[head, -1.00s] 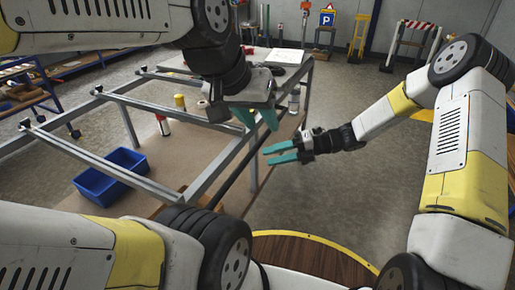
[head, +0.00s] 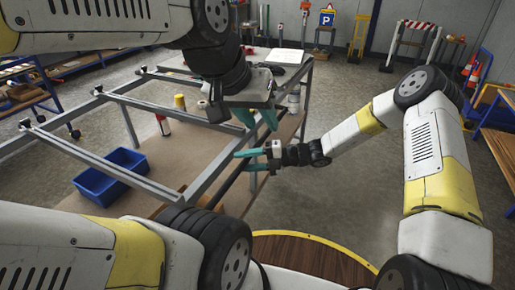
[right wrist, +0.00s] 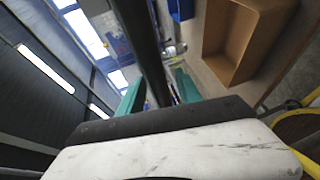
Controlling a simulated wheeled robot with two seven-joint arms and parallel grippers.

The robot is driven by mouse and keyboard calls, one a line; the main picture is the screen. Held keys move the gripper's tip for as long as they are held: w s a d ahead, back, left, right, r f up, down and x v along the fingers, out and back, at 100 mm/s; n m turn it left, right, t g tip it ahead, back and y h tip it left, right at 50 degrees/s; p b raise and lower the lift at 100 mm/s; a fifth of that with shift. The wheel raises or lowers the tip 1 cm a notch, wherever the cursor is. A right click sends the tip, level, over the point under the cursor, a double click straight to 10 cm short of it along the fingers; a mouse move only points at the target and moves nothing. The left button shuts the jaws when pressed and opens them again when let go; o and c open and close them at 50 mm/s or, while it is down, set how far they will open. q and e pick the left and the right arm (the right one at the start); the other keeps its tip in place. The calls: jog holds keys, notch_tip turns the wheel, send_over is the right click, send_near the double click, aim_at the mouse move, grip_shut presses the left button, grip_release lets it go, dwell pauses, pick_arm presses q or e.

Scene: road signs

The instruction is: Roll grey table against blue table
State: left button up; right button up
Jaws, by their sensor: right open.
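The grey table (head: 122,162) has a grey metal top frame and a brown lower shelf; it fills the left and middle of the head view. A table with a blue frame (head: 48,88) stands beyond it at the far left. My left gripper (head: 256,118) points down at the grey table's right rail, its teal fingers apart; whether they clamp the rail is unclear. My right gripper (head: 245,160) is open, low beside that rail. In the right wrist view a dark bar (right wrist: 145,50) runs between the open right fingers (right wrist: 157,92).
Another table with blue legs (head: 500,150) stands at the right. Signs and a striped barrier (head: 418,27) stand at the back. Floor (head: 350,95) is open between.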

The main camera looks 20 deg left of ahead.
grip_shut()
dwell(1.4)
